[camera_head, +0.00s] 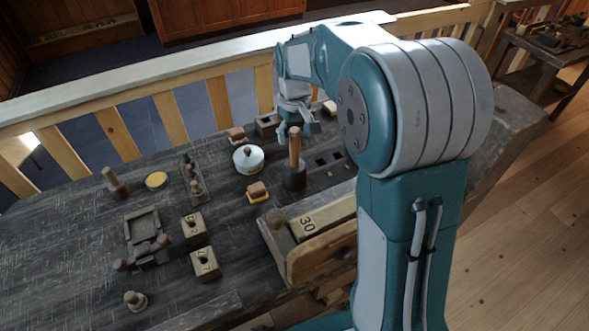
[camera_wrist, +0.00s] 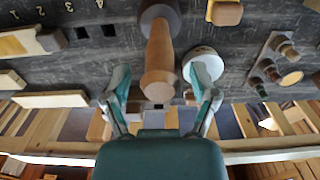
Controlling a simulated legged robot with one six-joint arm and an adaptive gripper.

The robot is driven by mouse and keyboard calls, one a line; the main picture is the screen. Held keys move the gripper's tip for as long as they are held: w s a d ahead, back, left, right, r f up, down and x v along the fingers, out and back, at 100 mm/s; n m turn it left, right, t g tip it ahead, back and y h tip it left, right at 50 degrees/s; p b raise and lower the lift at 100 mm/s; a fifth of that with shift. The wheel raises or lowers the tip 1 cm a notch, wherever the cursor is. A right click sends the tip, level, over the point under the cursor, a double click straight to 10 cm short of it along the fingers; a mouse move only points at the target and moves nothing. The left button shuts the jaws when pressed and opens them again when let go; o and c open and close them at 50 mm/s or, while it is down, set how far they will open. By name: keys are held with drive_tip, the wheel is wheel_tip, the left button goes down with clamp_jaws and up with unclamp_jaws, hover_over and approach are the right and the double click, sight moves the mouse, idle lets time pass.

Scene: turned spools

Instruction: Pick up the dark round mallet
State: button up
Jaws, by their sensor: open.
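The dark round mallet (camera_head: 295,181) stands upright on the dark bench, head down, with its light wooden handle pointing up. In the wrist view its dark head (camera_wrist: 160,15) is at the top edge and the handle runs down toward the camera. My gripper (camera_head: 296,131) is at the upper part of the handle, above the head. In the wrist view my gripper (camera_wrist: 160,80) is open, with one finger on each side of the handle. A gap shows between each finger and the handle. Part of the handle top is hidden by the gripper in the head view.
A white lidded pot (camera_head: 248,160) stands just left of the mallet. A brown block on a yellow base (camera_head: 258,192) is in front of it. A wooden box marked 30 (camera_head: 308,222) lies nearer. Numbered blocks (camera_head: 205,262) and a spool rack (camera_head: 194,182) are further left.

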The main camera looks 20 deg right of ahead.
drive_tip(key=shift+f, duration=0.6)
clamp_jaws()
wheel_tip(320, 180, up, 18)
idle(0.5)
drive_tip(key=c, duration=1)
unclamp_jaws()
drive_tip(key=shift+d, duration=0.1)
clamp_jaws()
